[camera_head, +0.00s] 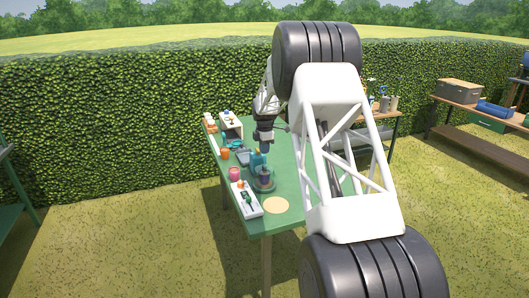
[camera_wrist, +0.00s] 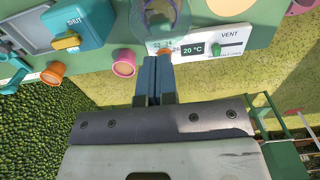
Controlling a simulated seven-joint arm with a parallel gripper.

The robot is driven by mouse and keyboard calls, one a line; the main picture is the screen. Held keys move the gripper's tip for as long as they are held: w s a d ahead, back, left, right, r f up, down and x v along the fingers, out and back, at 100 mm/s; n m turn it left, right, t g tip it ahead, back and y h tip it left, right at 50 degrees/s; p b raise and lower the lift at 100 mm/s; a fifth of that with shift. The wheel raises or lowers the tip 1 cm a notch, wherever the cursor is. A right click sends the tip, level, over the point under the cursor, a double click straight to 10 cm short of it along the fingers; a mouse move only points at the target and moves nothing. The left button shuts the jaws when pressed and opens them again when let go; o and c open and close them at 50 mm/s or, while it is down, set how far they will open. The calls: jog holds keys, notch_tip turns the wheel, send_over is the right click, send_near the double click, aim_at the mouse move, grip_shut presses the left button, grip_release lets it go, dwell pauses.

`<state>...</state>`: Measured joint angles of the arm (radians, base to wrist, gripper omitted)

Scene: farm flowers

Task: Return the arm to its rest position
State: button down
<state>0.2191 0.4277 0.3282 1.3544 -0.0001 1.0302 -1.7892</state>
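My gripper (camera_wrist: 155,80) shows in the wrist view with its two blue-grey fingers side by side and no clear gap between them. Nothing shows held between them. The fingertips appear near the white panel's edge, but their height above it is hard to tell. In the head view my arm reaches over the green table (camera_head: 284,165), and my gripper (camera_head: 263,150) points down near the teal item and the clear dome. The fingertips are too small to make out there.
On the table are a teal box marked SHUT (camera_wrist: 90,20), an orange pot (camera_wrist: 53,72), a pink pot (camera_wrist: 124,63), a clear vessel (camera_wrist: 178,22), a white VENT panel (camera_wrist: 225,47) and a tan disc (camera_head: 275,205). A hedge (camera_head: 130,110) stands behind. Grass lies around the table.

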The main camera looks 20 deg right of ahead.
jog(key=shift+r, duration=0.3)
dwell(0.5)
jog(key=s+a+r+m, duration=0.3)
jog(key=s+a+r, duration=0.25)
jog(key=s, duration=0.45)
jog(key=s+a+r+m+t, duration=0.1)
jog(key=s+a+r+m, duration=0.25)
jog(key=s+r, duration=0.55)
jog(key=s+a+r+m, duration=0.3)
jog(key=s+a+r, duration=0.15)
jog(key=s, duration=0.75)
jog(key=s+a+f+m, duration=0.1)
jog(key=s+a+m, duration=0.1)
jog(key=s, duration=0.9)
jog(key=s+a+f+m+t, duration=0.1)
jog(key=s+a+f+m, duration=0.1)
jog(key=s, duration=0.9)
jog(key=s+a+f+m, duration=0.1)
jog(key=s+a+m, duration=0.2)
jog(key=s, duration=0.9)
jog(key=shift+f+m+t, duration=0.25)
jog(key=shift+m+t, duration=0.05)
jog(key=shift+m, duration=0.55)
